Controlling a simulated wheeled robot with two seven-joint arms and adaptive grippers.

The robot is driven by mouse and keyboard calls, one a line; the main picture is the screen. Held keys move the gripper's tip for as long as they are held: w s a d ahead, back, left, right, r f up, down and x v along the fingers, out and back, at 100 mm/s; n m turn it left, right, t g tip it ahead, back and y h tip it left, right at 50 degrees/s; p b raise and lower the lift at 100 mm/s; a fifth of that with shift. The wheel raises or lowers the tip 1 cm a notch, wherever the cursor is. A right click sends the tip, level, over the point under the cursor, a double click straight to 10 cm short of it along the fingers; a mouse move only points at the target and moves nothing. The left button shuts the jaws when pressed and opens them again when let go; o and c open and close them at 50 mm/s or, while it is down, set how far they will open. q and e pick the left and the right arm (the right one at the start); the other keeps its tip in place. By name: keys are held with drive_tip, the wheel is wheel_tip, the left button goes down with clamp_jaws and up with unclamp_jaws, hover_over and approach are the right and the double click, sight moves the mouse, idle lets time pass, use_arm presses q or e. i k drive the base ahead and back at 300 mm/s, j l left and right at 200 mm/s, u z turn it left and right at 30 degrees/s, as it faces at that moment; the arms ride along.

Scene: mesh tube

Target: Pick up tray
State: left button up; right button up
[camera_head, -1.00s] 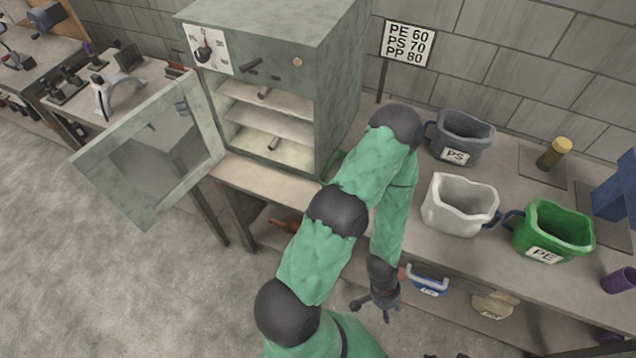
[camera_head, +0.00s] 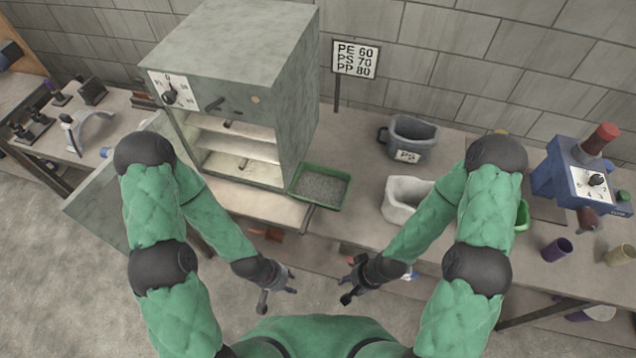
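Neither gripper touches the tray.
The oven (camera_head: 240,60) stands open with empty-looking shelves; its door (camera_head: 90,207) swings out left, partly behind my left arm. A grey PS bin (camera_head: 410,135), a white bin (camera_head: 403,198) and a blue machine (camera_head: 580,180) stand to the right. A sign (camera_head: 355,58) stands behind.

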sight(314, 184)
drive_tip(key=j+z, duration=0.85)
drive_tip(key=z, duration=0.2)
drive_tip(key=k, duration=0.05)
